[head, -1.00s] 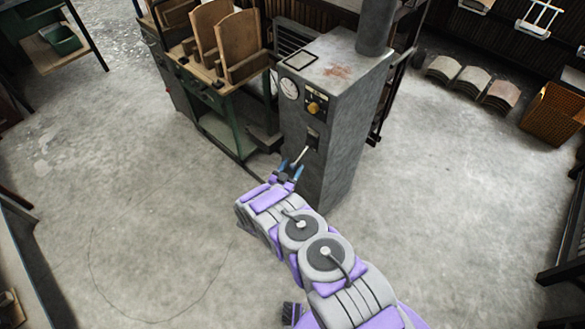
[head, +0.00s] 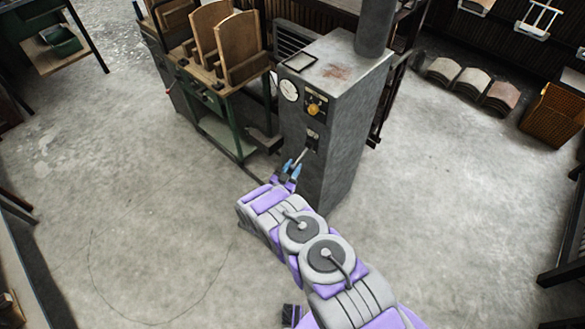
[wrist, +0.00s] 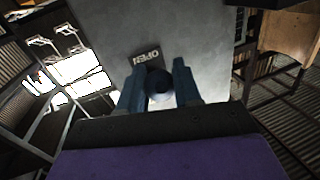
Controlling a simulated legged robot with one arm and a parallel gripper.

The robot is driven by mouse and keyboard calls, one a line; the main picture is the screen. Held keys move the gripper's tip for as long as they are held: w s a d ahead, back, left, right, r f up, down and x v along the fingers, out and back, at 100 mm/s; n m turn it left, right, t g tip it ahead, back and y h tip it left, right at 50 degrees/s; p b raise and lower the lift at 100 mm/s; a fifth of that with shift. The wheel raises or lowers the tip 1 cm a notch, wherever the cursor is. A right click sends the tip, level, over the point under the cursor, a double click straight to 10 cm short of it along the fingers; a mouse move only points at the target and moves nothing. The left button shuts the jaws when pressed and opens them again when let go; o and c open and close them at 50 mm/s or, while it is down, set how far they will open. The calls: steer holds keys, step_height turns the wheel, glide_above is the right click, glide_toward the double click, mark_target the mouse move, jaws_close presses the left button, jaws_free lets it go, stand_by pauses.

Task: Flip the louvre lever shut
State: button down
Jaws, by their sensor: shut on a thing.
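The louvre lever (head: 301,157) is a thin light rod with a rounded end. It sticks out and down from a dark plate (head: 312,139) on the front of the grey cabinet (head: 335,165). My gripper (head: 291,168) has blue fingers and is shut on the lever's end. In the wrist view the lever's round knob (wrist: 160,87) sits between my two fingers (wrist: 159,88). A dark plate reading "OPEN" (wrist: 146,56), upside down in that view, shows just beyond the knob. The knob and fingers hide the rest of the lever there.
A round gauge (head: 289,90) and a yellow knob (head: 313,108) are on the cabinet above the lever. A green-legged bench (head: 240,135) with wooden boards stands to the left. Curved tiles (head: 472,84) and a wicker basket (head: 553,115) lie right. The floor around is mostly clear.

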steer(key=shift+a+r, duration=0.1)
stand_by(0.3)
steer(key=r+p, duration=0.1)
steer(key=p, duration=0.1)
steer(key=r+g+y+p, duration=0.1)
steer(key=p, duration=0.1)
steer(key=shift+s+a+r+g, duration=0.1)
steer(key=shift+s+a+g, duration=0.1)
steer(key=shift+s+g, duration=0.1)
steer(key=r+g+p, duration=0.1)
steer(key=r+m+g+y+p, duration=0.1)
steer(key=p, duration=0.1)
steer(key=shift+s+a+r, duration=0.2)
steer(key=shift+r, duration=0.05)
steer(key=shift+r+g+y+p, duration=0.4)
steer(key=shift+r+g+p, duration=0.35)
steer(key=shift+g+p, duration=0.2)
steer(key=shift+r+m+g+y+p, duration=0.3)
steer(key=shift+r+g+y+p, duration=0.2)
steer(key=shift+r+g+p, duration=0.25)
steer(key=shift+w+d+r+g+y+p, duration=0.2)
steer(key=shift+r+g+y+p, duration=0.15)
steer(key=shift+r+g+p, duration=0.2)
steer(key=shift+w+d+r+g+y+p, duration=0.15)
steer(key=shift+r+g+y+p, duration=0.25)
steer(key=shift+r+p, duration=0.2)
steer(key=shift+w+r+p, duration=0.3)
steer(key=shift+r+p, duration=0.15)
steer(key=shift+r, duration=0.05)
steer(key=shift+d, duration=0.1)
